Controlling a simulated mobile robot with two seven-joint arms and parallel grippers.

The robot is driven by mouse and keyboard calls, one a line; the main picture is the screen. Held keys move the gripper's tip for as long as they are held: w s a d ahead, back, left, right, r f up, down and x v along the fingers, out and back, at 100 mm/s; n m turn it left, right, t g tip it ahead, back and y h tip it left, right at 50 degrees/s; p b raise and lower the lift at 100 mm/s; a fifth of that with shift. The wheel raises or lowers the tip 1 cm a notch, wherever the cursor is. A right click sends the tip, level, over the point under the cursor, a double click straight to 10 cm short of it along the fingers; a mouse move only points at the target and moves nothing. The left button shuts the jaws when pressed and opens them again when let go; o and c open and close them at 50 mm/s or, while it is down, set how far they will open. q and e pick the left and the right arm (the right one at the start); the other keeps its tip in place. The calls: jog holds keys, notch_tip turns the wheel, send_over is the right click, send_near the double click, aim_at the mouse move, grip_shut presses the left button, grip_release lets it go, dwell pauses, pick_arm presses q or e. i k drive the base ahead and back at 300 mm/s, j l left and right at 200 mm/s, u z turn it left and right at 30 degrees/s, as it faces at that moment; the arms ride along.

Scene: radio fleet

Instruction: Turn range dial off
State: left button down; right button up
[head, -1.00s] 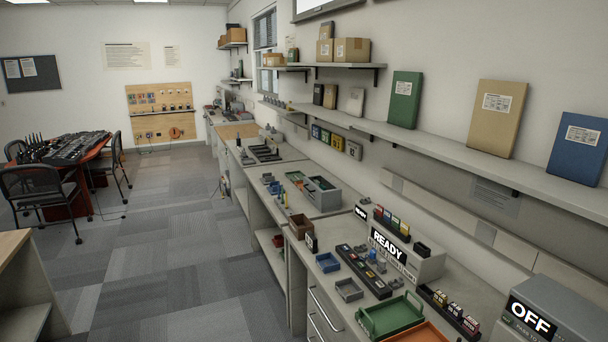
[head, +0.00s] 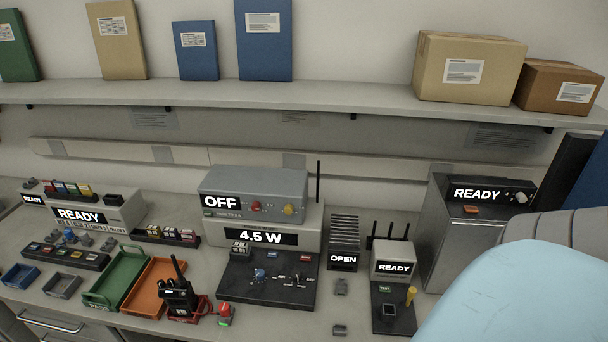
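A grey instrument box (head: 253,194) with a display reading "OFF" sits at the middle of the bench. It has a red knob (head: 254,207) and a yellow knob (head: 289,209) on its front. It rests on a lighter unit (head: 310,226) whose display reads "4.5 W". In front lies a black panel (head: 240,290) with a blue knob (head: 260,275) and a dark dial (head: 297,279) with small markings. I cannot tell which of these is the range dial; labels are too small to read. Neither of my grippers is in view.
A handheld radio (head: 178,295) stands by an orange tray (head: 150,288) and a green tray (head: 115,278). A "READY" unit (head: 393,262) and a metal cabinet (head: 452,243) stand at right. A light blue rounded surface (head: 525,305) covers the lower right. A shelf (head: 330,97) runs above.

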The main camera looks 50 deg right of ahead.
aim_at(295, 275)
jog(key=z, duration=1.2)
